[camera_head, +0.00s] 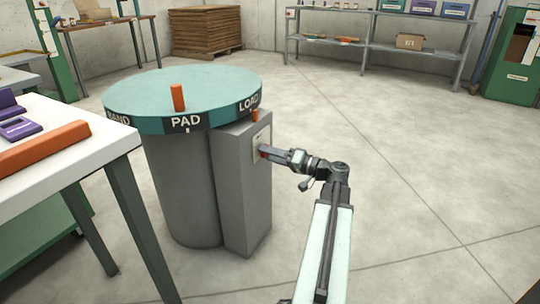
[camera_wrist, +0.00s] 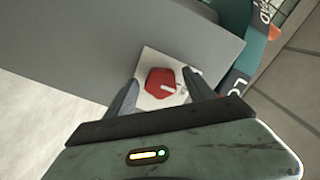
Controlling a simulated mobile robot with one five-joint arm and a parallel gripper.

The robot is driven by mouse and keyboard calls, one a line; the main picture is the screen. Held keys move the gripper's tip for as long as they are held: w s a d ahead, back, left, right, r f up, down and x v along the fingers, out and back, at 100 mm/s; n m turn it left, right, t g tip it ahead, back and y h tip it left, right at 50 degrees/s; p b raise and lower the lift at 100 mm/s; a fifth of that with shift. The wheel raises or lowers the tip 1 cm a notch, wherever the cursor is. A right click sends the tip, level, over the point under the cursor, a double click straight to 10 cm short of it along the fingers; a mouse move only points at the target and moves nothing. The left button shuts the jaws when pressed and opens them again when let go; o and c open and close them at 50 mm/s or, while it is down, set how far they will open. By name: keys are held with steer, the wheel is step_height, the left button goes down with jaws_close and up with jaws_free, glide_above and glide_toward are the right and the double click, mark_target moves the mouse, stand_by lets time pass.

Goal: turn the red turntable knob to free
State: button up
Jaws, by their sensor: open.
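The red turntable knob (camera_wrist: 161,82) sits on a pale plate (camera_wrist: 150,58) on the side of a grey box. It has a white pointer mark; the plate's lettering is too small to read. In the head view a bit of the knob (camera_head: 263,150) shows at my gripper's tip. My gripper (camera_head: 268,152) reaches toward the plate from the right. In the wrist view its two fingers (camera_wrist: 160,95) are apart, one on each side of the knob. I cannot tell if they touch it.
The grey box (camera_head: 240,190) stands against the turntable's round base. An orange peg (camera_head: 178,97) stands on the turntable. A white table (camera_head: 60,140) with an orange bar is at the left. Shelves (camera_head: 385,40) stand at the back. The floor to the right is clear.

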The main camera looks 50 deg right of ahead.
steer(key=v, duration=0.7)
steer(key=shift+s, duration=0.35)
